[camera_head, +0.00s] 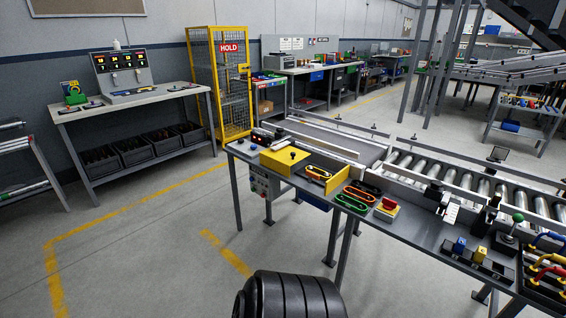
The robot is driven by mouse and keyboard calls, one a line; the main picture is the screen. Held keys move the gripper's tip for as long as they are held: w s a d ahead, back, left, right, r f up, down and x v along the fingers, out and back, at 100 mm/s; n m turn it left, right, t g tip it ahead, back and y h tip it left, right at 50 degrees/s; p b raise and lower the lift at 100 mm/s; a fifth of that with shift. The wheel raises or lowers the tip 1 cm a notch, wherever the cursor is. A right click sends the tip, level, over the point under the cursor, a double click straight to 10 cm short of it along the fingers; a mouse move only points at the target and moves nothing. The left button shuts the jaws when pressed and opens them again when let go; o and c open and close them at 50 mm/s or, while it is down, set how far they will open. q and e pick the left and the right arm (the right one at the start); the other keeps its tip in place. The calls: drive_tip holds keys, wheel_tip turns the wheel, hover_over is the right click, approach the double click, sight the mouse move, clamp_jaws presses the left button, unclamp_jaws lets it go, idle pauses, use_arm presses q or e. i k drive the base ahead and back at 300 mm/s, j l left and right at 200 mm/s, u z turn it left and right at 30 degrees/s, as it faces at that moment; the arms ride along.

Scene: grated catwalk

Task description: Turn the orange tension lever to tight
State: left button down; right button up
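Neither of my grippers is in view.
A red-and-yellow button box (387,208), a roller conveyor (470,183) and colored handles (548,262) are along the bench. A workbench (140,98) and a yellow cage (220,85) stand behind left. The floor (140,250) at front left is clear.

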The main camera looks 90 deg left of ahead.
sight(310, 175)
drive_tip(key=u, duration=2.5)
drive_tip(key=i+j+z, duration=0.4)
drive_tip(key=i+j, duration=0.1)
drive_tip(key=i, duration=0.1)
